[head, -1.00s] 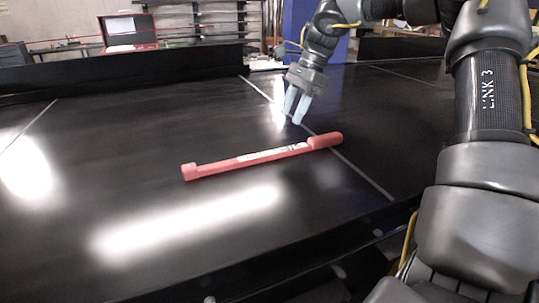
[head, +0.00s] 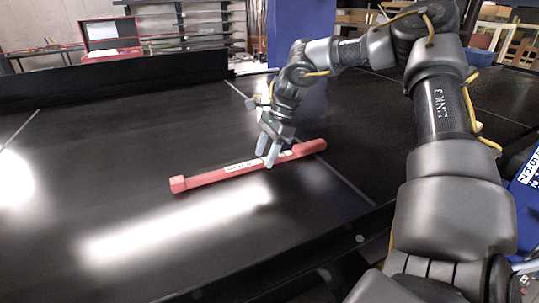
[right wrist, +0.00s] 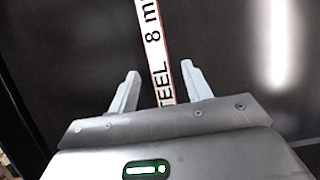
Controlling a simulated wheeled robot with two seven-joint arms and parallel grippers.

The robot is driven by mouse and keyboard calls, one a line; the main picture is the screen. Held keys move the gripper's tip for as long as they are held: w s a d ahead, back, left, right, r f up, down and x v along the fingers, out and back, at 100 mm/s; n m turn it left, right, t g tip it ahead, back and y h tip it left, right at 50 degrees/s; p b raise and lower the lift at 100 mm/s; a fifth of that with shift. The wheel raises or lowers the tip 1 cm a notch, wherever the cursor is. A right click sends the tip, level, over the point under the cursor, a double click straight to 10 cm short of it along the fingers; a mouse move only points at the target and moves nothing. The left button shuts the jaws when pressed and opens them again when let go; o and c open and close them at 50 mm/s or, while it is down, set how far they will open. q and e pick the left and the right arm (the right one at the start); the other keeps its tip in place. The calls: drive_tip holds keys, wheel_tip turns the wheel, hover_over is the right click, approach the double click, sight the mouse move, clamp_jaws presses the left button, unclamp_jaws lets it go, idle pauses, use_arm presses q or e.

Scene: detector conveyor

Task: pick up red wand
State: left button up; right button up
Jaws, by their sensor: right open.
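The red wand (head: 205,177) lies on the black conveyor belt, running from lower left to upper right in the head view. It carries a white label. My right gripper (head: 266,162) is open at the wand's right half, with its light fingertips in front of the bar in the head view. My left gripper is not in view.
The black conveyor (head: 90,150) is otherwise clear around the wand, with bright light reflections on it. A low black wall (head: 110,82) runs along its far side. A red case (head: 112,38) stands open behind it. A blue post (head: 300,50) rises behind my right arm.

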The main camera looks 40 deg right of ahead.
drive_tip(key=shift+w+a+f, duration=0.1)
drive_tip(key=shift+a+f, duration=0.05)
drive_tip(key=shift+f, duration=0.3)
drive_tip(key=shift+a, duration=0.1)
drive_tip(key=shift+r, duration=0.1)
drive_tip(key=shift+c, duration=1.1)
clamp_jaws()
